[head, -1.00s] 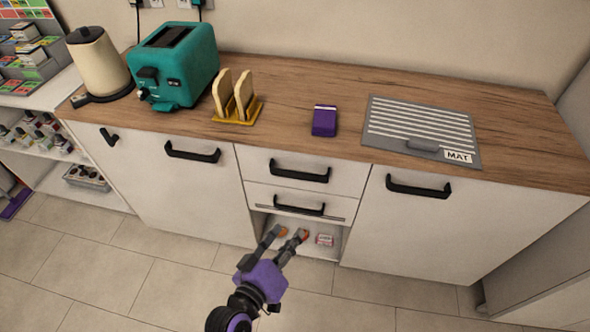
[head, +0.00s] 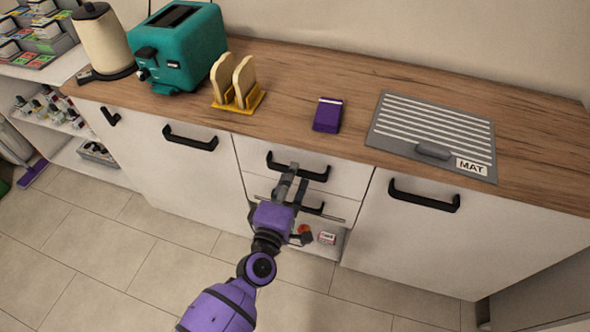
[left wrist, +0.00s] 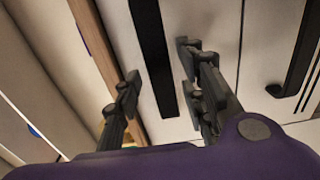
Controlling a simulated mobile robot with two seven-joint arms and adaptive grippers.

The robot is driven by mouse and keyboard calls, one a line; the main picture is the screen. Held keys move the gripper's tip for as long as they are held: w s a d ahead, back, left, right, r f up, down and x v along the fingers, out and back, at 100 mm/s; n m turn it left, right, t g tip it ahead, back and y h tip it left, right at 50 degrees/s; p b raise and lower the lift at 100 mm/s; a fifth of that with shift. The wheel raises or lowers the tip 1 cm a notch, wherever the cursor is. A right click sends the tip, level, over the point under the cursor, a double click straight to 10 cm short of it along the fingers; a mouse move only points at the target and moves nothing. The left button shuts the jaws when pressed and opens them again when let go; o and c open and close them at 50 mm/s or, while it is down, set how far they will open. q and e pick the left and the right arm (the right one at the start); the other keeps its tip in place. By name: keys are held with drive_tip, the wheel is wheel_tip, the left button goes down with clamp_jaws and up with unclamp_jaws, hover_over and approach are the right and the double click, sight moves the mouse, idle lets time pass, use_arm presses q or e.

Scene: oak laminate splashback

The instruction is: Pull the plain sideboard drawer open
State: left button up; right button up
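The upper drawer (head: 345,181) has a plain white front and is closed. Its black bar handle (head: 317,176) also shows in the left wrist view (left wrist: 153,60). My left gripper (head: 292,173) is in front of this drawer and hides part of the handle. In the left wrist view its fingers (left wrist: 157,72) are apart, with the handle lying in the gap between them; I cannot tell whether they touch it. The lower drawer (head: 334,207) has a thin strip along its front and its own black handle (head: 317,210); it is partly hidden by my gripper. My right gripper is not in view.
Cupboard doors with handles (head: 190,138) (head: 424,195) flank the drawers. On the top stand a kettle (head: 102,38), teal toaster (head: 180,48), toast rack (head: 247,101), purple box (head: 328,114) and grey mat (head: 405,125).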

use_arm(q)
drive_tip(key=shift+x, duration=1.35)
clamp_jaws()
